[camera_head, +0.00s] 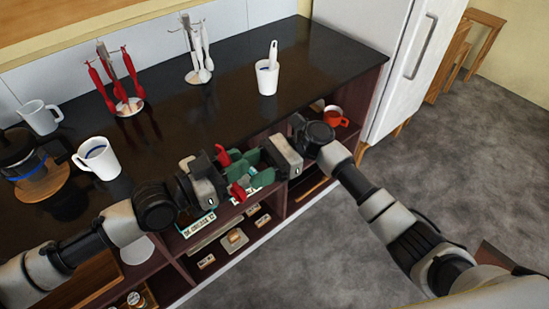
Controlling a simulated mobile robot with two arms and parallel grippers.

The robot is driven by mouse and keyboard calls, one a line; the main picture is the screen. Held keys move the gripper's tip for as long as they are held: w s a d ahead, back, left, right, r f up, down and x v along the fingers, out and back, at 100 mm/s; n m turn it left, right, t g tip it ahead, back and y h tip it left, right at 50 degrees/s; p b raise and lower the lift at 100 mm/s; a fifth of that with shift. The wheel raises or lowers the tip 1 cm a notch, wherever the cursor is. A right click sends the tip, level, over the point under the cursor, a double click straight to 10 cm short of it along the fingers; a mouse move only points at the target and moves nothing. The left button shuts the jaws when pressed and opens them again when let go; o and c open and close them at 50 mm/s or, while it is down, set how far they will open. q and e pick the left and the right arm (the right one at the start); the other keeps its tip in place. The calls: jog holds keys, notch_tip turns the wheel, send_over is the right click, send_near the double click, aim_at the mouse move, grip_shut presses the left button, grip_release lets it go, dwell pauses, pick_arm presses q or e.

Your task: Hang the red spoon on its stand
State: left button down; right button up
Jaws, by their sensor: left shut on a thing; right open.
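My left gripper (228,175) is shut on the red spoon (237,191), in front of the counter's edge. Red shows above and below the green fingers, and the rest of the spoon is hidden. My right gripper (262,167) is open, close to the left one, its green fingers near the spoon. I cannot tell whether they touch it. The stand with red utensils (128,104) is on the counter at the back left, with several red utensils hanging on it. A second stand with white utensils (197,74) is to its right.
A white mug holding a white utensil (267,80) stands on the counter at right. White mugs (98,158) and a coffee press (30,160) are at left. A red mug (334,116) is on a shelf below. The dark counter (180,120) is clear in the middle.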

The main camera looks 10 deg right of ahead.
jog(key=shift+x, duration=1.95)
jog(key=shift+c, duration=0.3)
grip_shut()
pick_arm(q)
jog(key=c, duration=0.9)
grip_release()
jog(key=shift+c, duration=0.2)
